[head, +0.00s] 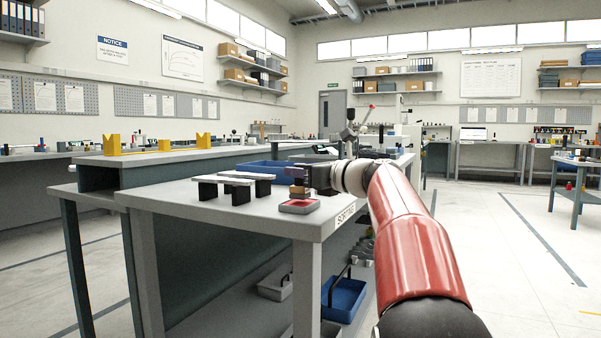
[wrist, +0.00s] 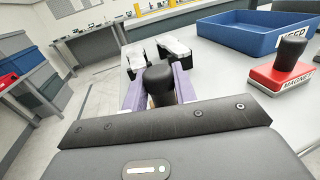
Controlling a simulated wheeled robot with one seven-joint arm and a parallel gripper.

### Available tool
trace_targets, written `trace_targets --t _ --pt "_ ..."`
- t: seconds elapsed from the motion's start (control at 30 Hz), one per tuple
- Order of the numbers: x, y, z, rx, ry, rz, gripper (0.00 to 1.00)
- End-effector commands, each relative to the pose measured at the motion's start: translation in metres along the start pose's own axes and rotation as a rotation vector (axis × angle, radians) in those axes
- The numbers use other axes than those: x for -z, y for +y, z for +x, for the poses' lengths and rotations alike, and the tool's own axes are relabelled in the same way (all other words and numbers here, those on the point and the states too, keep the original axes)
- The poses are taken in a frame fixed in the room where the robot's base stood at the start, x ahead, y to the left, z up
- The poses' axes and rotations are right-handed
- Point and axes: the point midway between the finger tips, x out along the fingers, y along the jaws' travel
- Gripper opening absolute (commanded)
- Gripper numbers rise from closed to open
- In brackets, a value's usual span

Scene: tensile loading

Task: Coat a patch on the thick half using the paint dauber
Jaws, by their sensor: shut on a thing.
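My gripper (head: 305,177) is at the front right of the sorting table. Its purple fingers are shut on the black knob of the paint dauber (wrist: 158,85). The dauber's brown block (head: 299,191) shows under the fingers in the head view. A grey tray with a red pad (head: 299,206) is directly below it; I cannot tell whether they touch. Two pale bars, apparently the halves, rest on black supports left of my gripper: one nearer (head: 222,180), one farther (head: 248,175). They also show beyond the fingers in the wrist view (wrist: 90,48) (wrist: 172,47). I cannot tell which is thick.
A blue bin (wrist: 245,38) stands behind the bars. A red magnet block with a black handle (wrist: 283,70) is to its right in the wrist view. Yellow brackets (head: 160,145) stand on the bench behind. The tabletop's front left (head: 180,198) is clear.

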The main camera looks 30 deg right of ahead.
Motion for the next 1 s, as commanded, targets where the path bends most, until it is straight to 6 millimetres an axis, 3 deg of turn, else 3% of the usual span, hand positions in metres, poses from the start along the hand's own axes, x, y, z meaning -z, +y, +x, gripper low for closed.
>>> trace_targets --t 1.0 --pt "0.0085 0.0001 0.0000 0.000 0.000 0.000 0.05"
